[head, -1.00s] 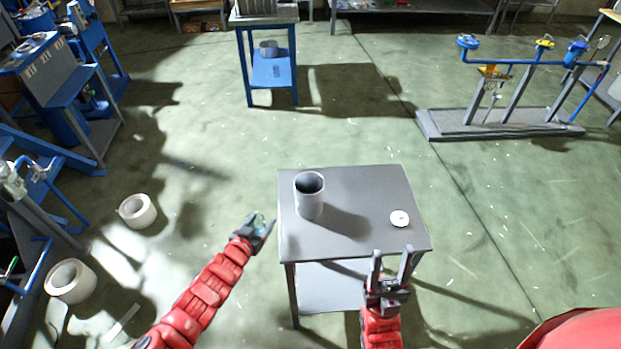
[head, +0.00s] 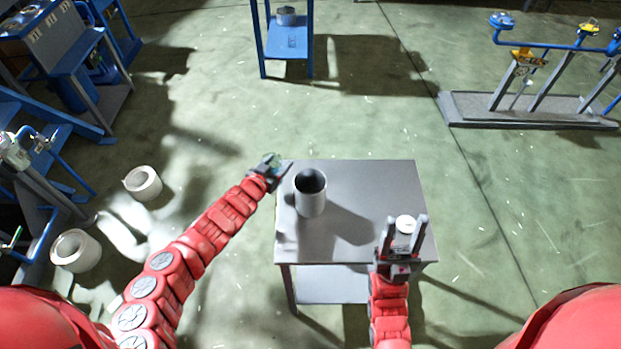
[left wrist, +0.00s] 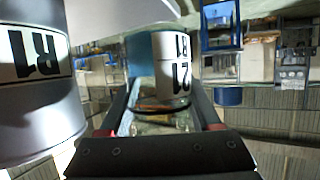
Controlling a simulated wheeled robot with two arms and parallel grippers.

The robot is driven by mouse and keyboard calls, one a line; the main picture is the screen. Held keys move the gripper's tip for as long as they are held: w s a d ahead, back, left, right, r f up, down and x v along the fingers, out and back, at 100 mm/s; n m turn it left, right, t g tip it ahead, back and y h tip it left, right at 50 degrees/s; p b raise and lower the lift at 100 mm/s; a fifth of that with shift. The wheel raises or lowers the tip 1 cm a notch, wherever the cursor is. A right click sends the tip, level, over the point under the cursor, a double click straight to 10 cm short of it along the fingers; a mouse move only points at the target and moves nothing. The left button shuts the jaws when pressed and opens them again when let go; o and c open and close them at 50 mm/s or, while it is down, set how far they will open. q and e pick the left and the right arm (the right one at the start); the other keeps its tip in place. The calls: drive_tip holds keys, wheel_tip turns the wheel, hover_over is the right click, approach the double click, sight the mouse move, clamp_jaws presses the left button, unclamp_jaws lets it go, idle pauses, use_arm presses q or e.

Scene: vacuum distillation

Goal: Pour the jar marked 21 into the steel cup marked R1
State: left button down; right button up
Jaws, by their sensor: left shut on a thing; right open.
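The steel cup marked R1 (head: 310,200) stands upright on the left part of a grey table; its R1 label shows in the left wrist view (left wrist: 38,100). My left gripper (head: 270,170) is shut on the jar marked 21 (left wrist: 172,68), just left of the cup and near the table's back left edge. In the head view the jar is a small greenish shape, partly hidden by the fingers; its tilt and contents cannot be told. My right gripper (head: 404,228) is open and empty over the table's front right part.
A white disc (head: 405,224) shows between my right fingers, seemingly on the grey table (head: 365,185). The table's middle is clear. White rolls (head: 143,183) lie on the floor at left. A blue stand (head: 288,42) is behind, a blue pipe rig (head: 530,108) at back right.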

sight(279, 159)
use_arm(q)
drive_tip(key=shift+s+d+r+m+t+y+p, duration=0.1)
drive_tip(key=shift+d+r+m+t+y+p, duration=0.3)
drive_tip(key=shift+p, duration=1.5)
drive_tip(key=shift+s+r+m+h+p, duration=0.15)
drive_tip(key=shift+r+p, duration=0.45)
drive_tip(key=shift+p, duration=1.3)
drive_tip(key=shift+w+d+r+m+y+p, duration=0.1)
drive_tip(key=shift+r+m+y+p, duration=0.1)
drive_tip(key=shift+r+p, duration=0.35)
drive_tip(key=shift+w+d+r+m+y+p, duration=0.15)
drive_tip(key=shift+r+p, duration=0.15)
drive_tip(key=shift+p, duration=0.4)
wheel_tip(279, 159, up, 5)
drive_tip(key=s+d+m+t+y+b, duration=0.1)
drive_tip(key=m+b, duration=0.3)
drive_tip(key=b, duration=0.6)
drive_tip(key=shift+s+d+m+t+y+b, duration=0.35)
drive_tip(key=shift+s+d+t, duration=0.25)
drive_tip(key=shift+d+t, duration=0.2)
drive_tip(key=shift+w+r+m+b, duration=0.1)
drive_tip(key=shift+m+b, duration=0.25)
drive_tip(key=shift+r, duration=0.1)
